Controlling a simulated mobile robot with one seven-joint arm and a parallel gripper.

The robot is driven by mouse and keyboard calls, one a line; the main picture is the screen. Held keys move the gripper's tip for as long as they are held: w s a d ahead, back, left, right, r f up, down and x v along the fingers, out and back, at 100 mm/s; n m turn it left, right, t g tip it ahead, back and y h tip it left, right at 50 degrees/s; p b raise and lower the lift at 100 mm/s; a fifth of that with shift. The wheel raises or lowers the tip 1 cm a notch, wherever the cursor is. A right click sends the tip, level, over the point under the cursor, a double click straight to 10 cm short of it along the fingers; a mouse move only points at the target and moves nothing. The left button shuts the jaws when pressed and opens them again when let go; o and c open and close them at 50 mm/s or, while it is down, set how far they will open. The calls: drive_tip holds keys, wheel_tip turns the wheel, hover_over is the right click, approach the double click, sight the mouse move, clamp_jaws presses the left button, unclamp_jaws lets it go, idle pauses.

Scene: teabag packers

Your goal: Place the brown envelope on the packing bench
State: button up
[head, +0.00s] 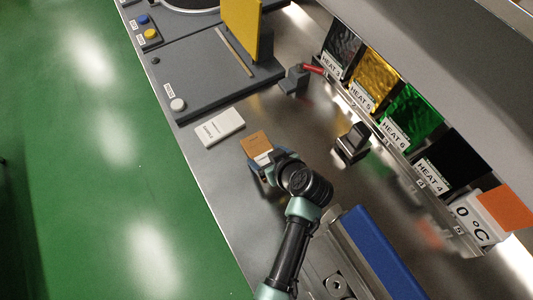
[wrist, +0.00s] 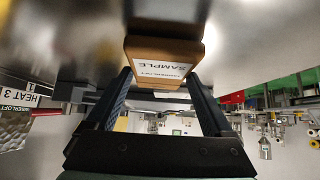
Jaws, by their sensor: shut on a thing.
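The brown envelope (head: 255,143) is a small flat packet with a white label; the label reads SAMPLE in the wrist view (wrist: 163,50). My gripper (head: 262,160) is shut on the envelope, with one finger on each side of it in the wrist view (wrist: 160,85). The envelope is over the grey metal packing bench (head: 225,190), close to its surface. I cannot tell whether it touches the bench. My gripper hides the envelope's near end in the head view.
A white labelled packet (head: 220,127) lies just left of the envelope. A dark grey machine (head: 205,80) with a yellow panel (head: 242,30) stands beyond. A black block (head: 352,143), coloured packets on a rack (head: 410,110) and a blue bar (head: 380,255) are to the right. Bare bench lies below left.

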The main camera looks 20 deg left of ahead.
drive_tip(key=o, duration=1.2)
drive_tip(key=shift+f, duration=0.1)
